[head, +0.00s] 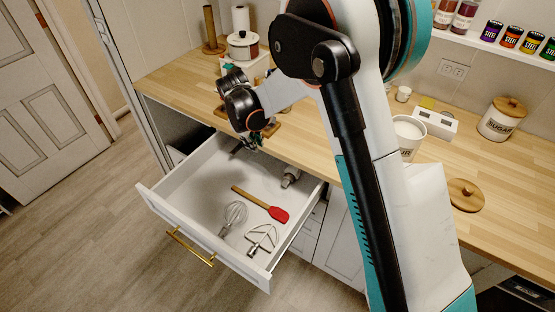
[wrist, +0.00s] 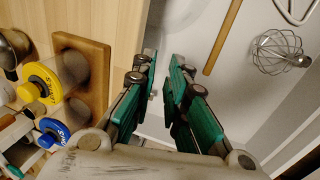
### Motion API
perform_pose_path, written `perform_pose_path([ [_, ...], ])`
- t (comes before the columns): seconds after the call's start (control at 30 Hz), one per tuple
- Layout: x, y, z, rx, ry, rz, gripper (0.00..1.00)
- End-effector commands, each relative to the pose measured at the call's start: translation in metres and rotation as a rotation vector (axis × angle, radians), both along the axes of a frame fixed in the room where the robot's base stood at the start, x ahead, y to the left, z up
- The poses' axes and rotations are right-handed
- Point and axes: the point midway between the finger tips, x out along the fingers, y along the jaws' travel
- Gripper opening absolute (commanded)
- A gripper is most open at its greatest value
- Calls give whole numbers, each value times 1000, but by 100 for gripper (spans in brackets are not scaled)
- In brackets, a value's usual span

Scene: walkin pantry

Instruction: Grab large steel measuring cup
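My gripper (head: 250,143) is over the back left of the open drawer (head: 205,256), by the counter edge. In the wrist view its two green fingers (wrist: 164,62) are apart, with a narrow gap and nothing clearly held between them. I cannot surely pick out the large steel measuring cup. A rounded steel piece (wrist: 12,47) shows at the left edge of the wrist view, on the counter side, cut off by the frame. A dark item (head: 237,149) lies at the drawer's back left, too small to name and partly near my gripper.
The drawer holds a red spatula (head: 277,214), a whisk (head: 233,215) and a steel beater (head: 261,238). A pot (head: 243,46) stands behind.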

Motion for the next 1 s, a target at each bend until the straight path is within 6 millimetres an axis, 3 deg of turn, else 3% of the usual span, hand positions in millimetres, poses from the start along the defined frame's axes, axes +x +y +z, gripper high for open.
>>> perform_pose_path([
  [0.13, 1, 13, -16, 1, 14, 44, 13],
  [0.5, 12, 5, -79, 2, 15, 48, 13],
  [0.87, 18, 2, -102, 2, 15, 47, 13],
  [1.0, 23, -1, -120, 2, 15, 47, 13],
])
